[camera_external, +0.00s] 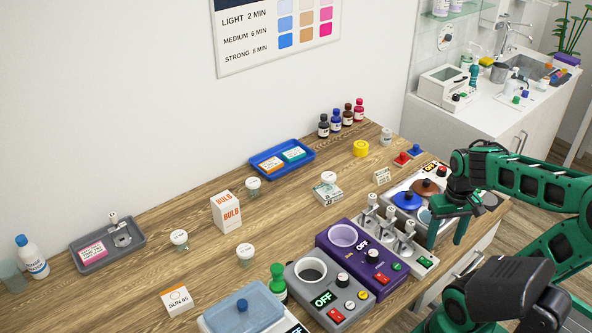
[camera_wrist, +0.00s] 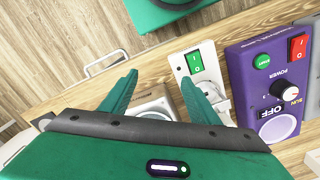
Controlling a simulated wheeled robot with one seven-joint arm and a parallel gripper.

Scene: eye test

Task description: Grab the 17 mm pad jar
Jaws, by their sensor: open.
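My gripper (camera_external: 446,238) is open and points down near the table's right front edge, away from these jars. In the wrist view its fingers (camera_wrist: 159,80) have nothing between them; no jar shows there.
A bulb box (camera_external: 226,212), blue tray (camera_external: 282,157) and grey tray (camera_external: 108,247) stand behind. The wood between jars is mostly clear.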

